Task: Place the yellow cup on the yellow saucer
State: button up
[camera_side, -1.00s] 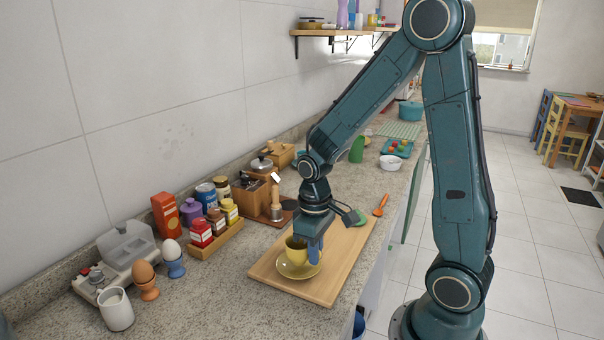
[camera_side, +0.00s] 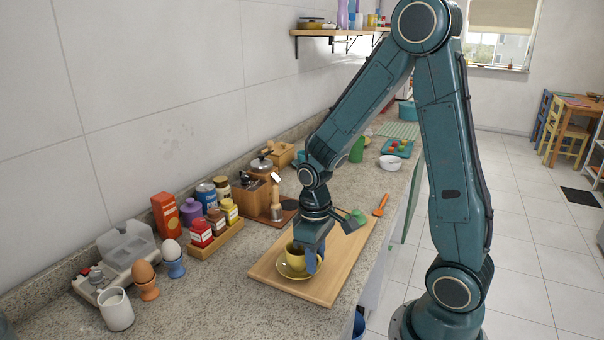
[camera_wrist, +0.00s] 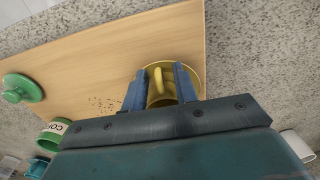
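The yellow cup (camera_side: 298,257) stands upright on the yellow saucer (camera_side: 284,271), which lies on a wooden board. My gripper (camera_side: 312,256) is low at the cup's right side in the side view and partly covers it. In the wrist view my gripper's two blue fingers (camera_wrist: 160,88) are spread apart, with the cup's handle (camera_wrist: 158,82) between them and a gap beside it. The saucer's rim (camera_wrist: 202,74) shows around the cup. The cup's far side is hidden.
The wooden board (camera_side: 322,288) has free room around the saucer. A green lid-like object (camera_wrist: 20,88) and a green mug (camera_wrist: 52,132) are nearby. Spice jars in a wooden tray (camera_side: 217,240), egg cups and a white cup (camera_side: 116,309) stand to the left.

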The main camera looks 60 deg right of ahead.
jog(key=shift+r, duration=0.15)
notch_tip(320, 180, up, 12)
jog(key=shift+w, duration=0.15)
dwell(0.6)
jog(key=shift+r, duration=0.1)
dwell(0.5)
jog(key=s+a+r+t, duration=0.6)
jog(key=s+r, duration=0.1)
jog(key=s, duration=0.2)
jog(key=shift+s+a, duration=0.25)
jog(key=shift+s, duration=0.15)
